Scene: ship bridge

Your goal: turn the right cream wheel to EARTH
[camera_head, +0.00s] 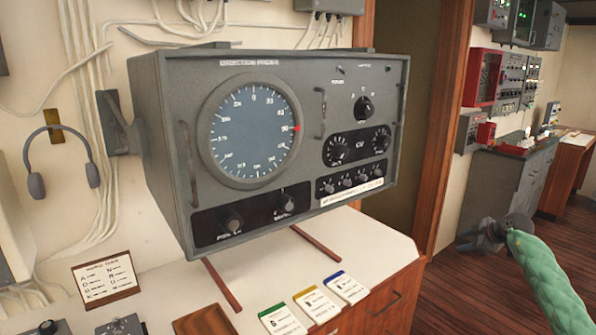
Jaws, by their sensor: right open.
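I cannot make out a cream wheel or an EARTH marking in the head view. The grey direction finder (290,130) is mounted on the wall, with a large round dial (250,133) and several dark knobs. My right gripper (468,237) is at the lower right, at the end of my green-sleeved arm. It is open and empty, in front of the wooden floor, to the right of the cabinet and apart from everything. My left gripper is not in view.
A white-topped wooden cabinet (385,240) below the direction finder holds several coloured cards. Headphones (36,187) hang on the left wall. A red panel (483,77) and grey consoles stand at the back right. The wooden floor (450,290) beside the cabinet is clear.

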